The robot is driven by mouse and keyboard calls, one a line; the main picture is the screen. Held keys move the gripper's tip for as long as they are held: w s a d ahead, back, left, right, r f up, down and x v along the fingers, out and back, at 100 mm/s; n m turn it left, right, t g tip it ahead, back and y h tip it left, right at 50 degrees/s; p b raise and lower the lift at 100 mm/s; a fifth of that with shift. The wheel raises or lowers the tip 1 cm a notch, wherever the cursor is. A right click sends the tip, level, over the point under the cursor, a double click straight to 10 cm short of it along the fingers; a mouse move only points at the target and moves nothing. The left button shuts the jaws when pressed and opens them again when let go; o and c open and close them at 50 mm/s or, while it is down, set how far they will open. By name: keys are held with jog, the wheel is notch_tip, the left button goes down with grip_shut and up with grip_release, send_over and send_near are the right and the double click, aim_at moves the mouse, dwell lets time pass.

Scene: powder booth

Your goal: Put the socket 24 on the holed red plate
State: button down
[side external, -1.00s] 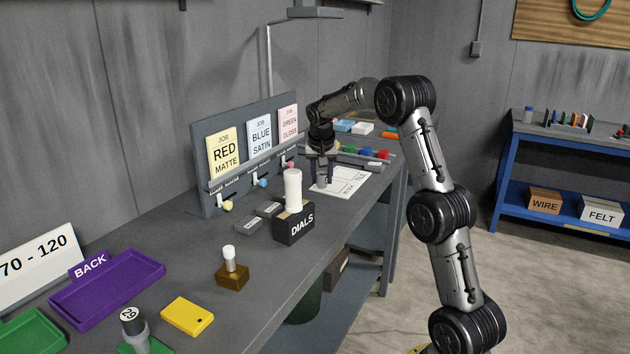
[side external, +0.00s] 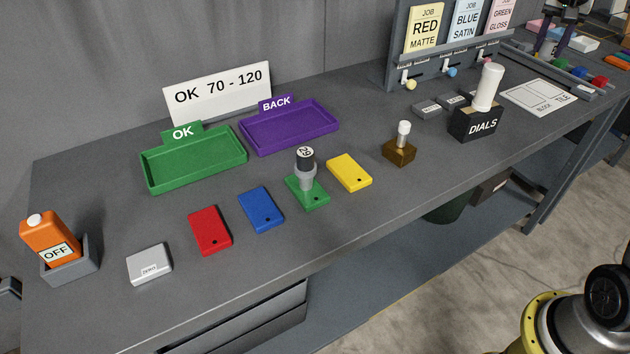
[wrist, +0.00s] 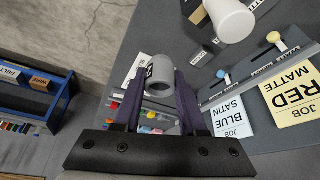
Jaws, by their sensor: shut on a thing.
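The red plate (side external: 210,231) lies flat on the bench, left of the blue plate, with a small dark hole near its front edge. Its top is bare. My gripper (side external: 550,44) is at the far right end of the bench, above the area behind the white printed sheet. In the wrist view its purple fingers are shut on a grey hollow socket (wrist: 159,77). A label on its side is only partly visible and I cannot read its number.
Blue (side external: 260,209) and yellow (side external: 349,173) plates lie near the red one. Green OK (side external: 193,163) and purple BACK (side external: 289,127) trays are behind.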

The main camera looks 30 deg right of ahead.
aim_at(548, 40)
jog(key=r, duration=0.3)
jog(key=shift+w+a+r, duration=0.3)
jog(key=shift+a, duration=0.05)
jog(key=w+a+n+t+y, duration=0.1)
jog(key=w+a+n, duration=0.25)
jog(key=a, duration=0.75)
jog(key=w+a+n+t+y, duration=0.1)
jog(key=w+a+n, duration=0.25)
jog(key=a, duration=0.85)
jog(key=w+a+n+y, duration=0.15)
jog(key=w+a, duration=0.25)
jog(key=a, duration=0.7)
jog(key=s+a+n+y, duration=0.1)
jog(key=s+a+n, duration=0.25)
jog(key=a, duration=0.75)
jog(key=s+a+n+y, duration=0.1)
jog(key=s+a+n, duration=0.25)
jog(key=a, duration=0.65)
jog(key=s+a+n+y, duration=0.1)
jog(key=s+a+n, duration=0.3)
jog(key=a, duration=0.7)
notch_tip(548, 40, down, 11)
jog(key=m, duration=0.1)
jog(key=w+a+f, duration=0.8)
jog(key=a+f, duration=0.1)
jog(key=shift+w, duration=0.35)
jog(key=shift+w+a+f, duration=0.3)
jog(key=shift+w+f, duration=0.05)
jog(key=shift+f, duration=1.7)
jog(key=shift+f, duration=0.1)
